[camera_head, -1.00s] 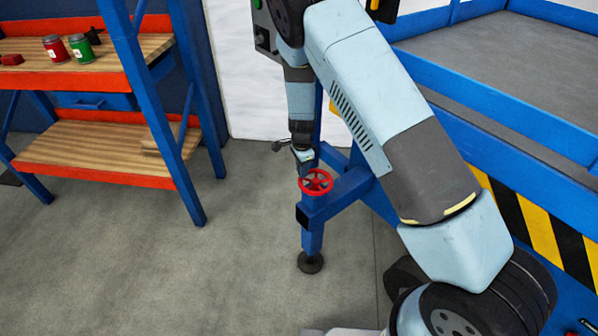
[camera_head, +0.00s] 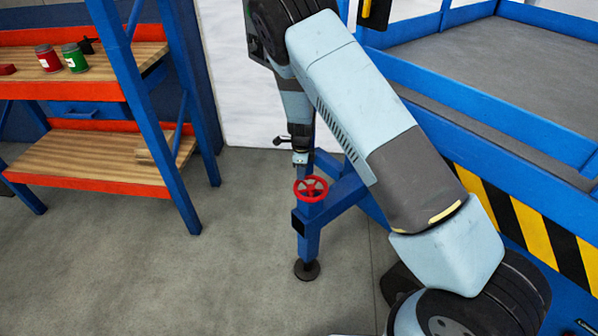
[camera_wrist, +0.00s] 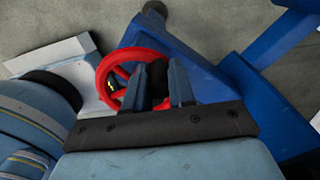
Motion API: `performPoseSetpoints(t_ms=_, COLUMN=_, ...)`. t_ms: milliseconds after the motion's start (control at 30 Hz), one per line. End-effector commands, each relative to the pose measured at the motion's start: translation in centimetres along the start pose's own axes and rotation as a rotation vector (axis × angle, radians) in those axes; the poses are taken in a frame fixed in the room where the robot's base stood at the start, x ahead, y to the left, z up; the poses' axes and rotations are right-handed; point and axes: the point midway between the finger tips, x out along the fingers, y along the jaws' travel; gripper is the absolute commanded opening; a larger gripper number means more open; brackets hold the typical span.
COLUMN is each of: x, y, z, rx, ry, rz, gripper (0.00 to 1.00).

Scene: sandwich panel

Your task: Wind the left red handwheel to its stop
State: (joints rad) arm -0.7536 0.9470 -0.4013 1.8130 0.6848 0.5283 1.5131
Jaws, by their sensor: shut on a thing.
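The red handwheel (camera_head: 311,197) sits on top of the blue leg of a stand, with its spokes showing. It is the only handwheel in view. In the wrist view the red rim (camera_wrist: 101,80) curves out to the left of my fingers. My gripper (camera_wrist: 160,88) is shut at the right part of the wheel, with a dark piece, perhaps a knob, between the fingers. The exact contact is partly hidden by the fingers and the gripper body. In the head view my gripper (camera_head: 301,160) points down at the wheel's far side.
A blue beam (camera_head: 335,198) runs from the wheel's leg toward the large blue frame (camera_head: 500,115) on the right. A shelf (camera_head: 95,180) stands at the left, with a red can (camera_head: 48,60) and a green can (camera_head: 75,58) above. The grey floor between is clear.

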Motion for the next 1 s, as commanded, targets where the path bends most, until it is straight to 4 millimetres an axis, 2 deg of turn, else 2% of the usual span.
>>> performPoseSetpoints(t_ms=333, x=-0.1, y=-0.3, z=0.0, rx=0.003, ry=-0.002, rz=-0.006, gripper=0.0)
performPoseSetpoints(t_ms=367, x=-0.1, y=-0.3, z=0.0, rx=0.003, ry=-0.002, rz=-0.006, gripper=0.26)
performPoseSetpoints(t_ms=600, x=-0.1, y=-0.2, z=0.0, rx=0.002, ry=-0.001, rz=-0.004, gripper=0.49)
performPoseSetpoints(t_ms=867, x=-0.1, y=-0.1, z=-0.1, rx=0.002, ry=0.0, rz=-0.002, gripper=0.5)
performPoseSetpoints(t_ms=1000, x=-1.1, y=-0.1, z=0.0, rx=0.001, ry=-0.002, rz=-0.003, gripper=0.5)
